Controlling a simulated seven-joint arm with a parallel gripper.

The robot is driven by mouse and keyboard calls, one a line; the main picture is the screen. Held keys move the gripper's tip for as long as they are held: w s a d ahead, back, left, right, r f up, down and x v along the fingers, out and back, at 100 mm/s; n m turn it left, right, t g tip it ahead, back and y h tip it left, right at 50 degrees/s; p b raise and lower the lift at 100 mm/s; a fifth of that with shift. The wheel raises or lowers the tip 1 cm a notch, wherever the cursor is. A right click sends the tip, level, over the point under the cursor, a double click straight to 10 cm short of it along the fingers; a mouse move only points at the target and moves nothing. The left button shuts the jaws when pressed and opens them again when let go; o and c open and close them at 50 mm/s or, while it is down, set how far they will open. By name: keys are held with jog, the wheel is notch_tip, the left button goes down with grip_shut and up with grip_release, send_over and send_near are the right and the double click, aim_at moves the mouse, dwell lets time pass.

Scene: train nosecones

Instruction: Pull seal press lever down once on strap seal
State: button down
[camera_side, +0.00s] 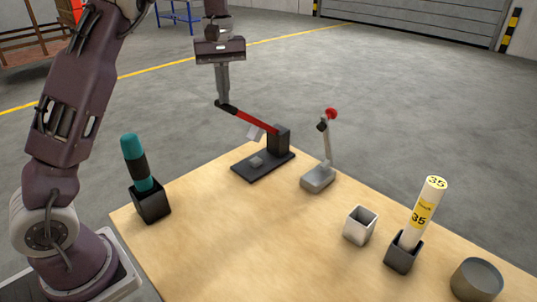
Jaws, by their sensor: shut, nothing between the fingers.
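The seal press (279,140) stands at the back of the wooden table, with a black base plate and upright post. Its red lever (252,120) slopes up to the left from the post and ends in a black grip (227,107). A light grey block (256,132) hangs under the lever. A small grey piece (257,161), possibly the strap seal, sits on the base below it, with a gap between. My gripper (222,101) points down, shut, with its fingertips at the grip end of the lever. I cannot tell whether they touch it.
A teal and black tool (135,160) stands in a black holder at the left. Right of the press are a red-knobbed lever on a grey base (318,179), an open square cup (360,225), a labelled tube (425,212) in a dark holder, and a grey cylinder (477,280). The table's middle is clear.

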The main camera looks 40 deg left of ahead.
jog(key=shift+f, duration=7.3)
notch_tip(320, 180, up, 18)
jog(key=shift+w, duration=0.1)
jog(key=shift+r, duration=0.5)
jog(key=shift+d+r, duration=0.1)
jog(key=s+d+r+m+t+h, duration=0.1)
jog(key=s+d+r+m+t, duration=0.15)
jog(key=s+d, duration=0.45)
jog(key=s+d+r+m+t, duration=0.1)
jog(key=s+d+m, duration=0.3)
jog(key=s, duration=0.4)
jog(key=s+d+f+m+t, duration=0.1)
jog(key=s+d+f+m, duration=0.1)
jog(key=s, duration=0.4)
jog(key=s+d+f+m+t+y, duration=0.1)
jog(key=s+d+f+m, duration=0.2)
jog(key=s, duration=0.3)
jog(key=shift+s+d+f, duration=0.2)
jog(key=shift+s+f, duration=0.05)
jog(key=shift+f, duration=0.65)
